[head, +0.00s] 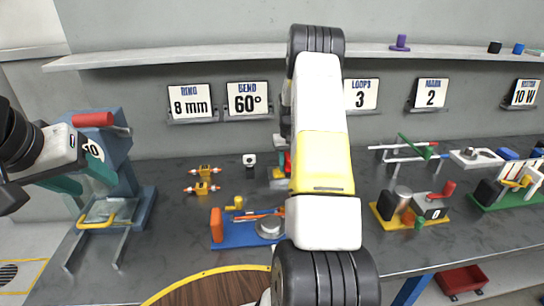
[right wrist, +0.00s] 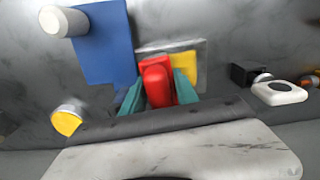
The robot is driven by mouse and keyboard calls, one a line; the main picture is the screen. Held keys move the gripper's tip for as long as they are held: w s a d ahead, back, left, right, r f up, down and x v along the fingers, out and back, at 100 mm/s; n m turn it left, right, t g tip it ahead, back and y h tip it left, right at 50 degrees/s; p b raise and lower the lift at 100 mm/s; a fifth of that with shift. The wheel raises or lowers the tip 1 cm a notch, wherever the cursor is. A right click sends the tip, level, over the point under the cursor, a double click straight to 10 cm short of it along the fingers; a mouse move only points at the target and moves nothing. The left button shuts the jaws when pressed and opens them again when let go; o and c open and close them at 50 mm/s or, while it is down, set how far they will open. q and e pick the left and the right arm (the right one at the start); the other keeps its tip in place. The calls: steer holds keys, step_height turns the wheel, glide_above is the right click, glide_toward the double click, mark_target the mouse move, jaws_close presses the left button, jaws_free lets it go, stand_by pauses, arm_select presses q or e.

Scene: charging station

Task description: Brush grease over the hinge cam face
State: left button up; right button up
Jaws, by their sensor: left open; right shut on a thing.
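My right gripper (right wrist: 158,84) shows in the right wrist view with its teal fingers closed on a red piece (right wrist: 157,82). A yellow block (right wrist: 184,64) and a grey plate (right wrist: 200,50) lie right behind the red piece; I cannot tell whether they touch it. My left gripper (head: 82,180) is open and empty at the left, in front of a blue machine (head: 118,150). I cannot make out a brush or the hinge cam face for certain.
A blue tray (head: 232,242) with an orange block and grey cylinder lies left of my right arm. Small yellow-orange parts (head: 203,188) lie behind it. A yellow base (head: 385,218) and a green tray (head: 498,201) stand to the right. A round wooden top (head: 210,290) is in front.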

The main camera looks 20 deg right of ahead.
steer(key=shift+w+a, duration=0.25)
steer(key=shift+a, duration=0.65)
steer(key=shift+a+r, duration=0.1)
steer(key=shift+r, duration=2.9)
steer(key=shift+r, duration=1.5)
steer(key=shift+a, duration=0.1)
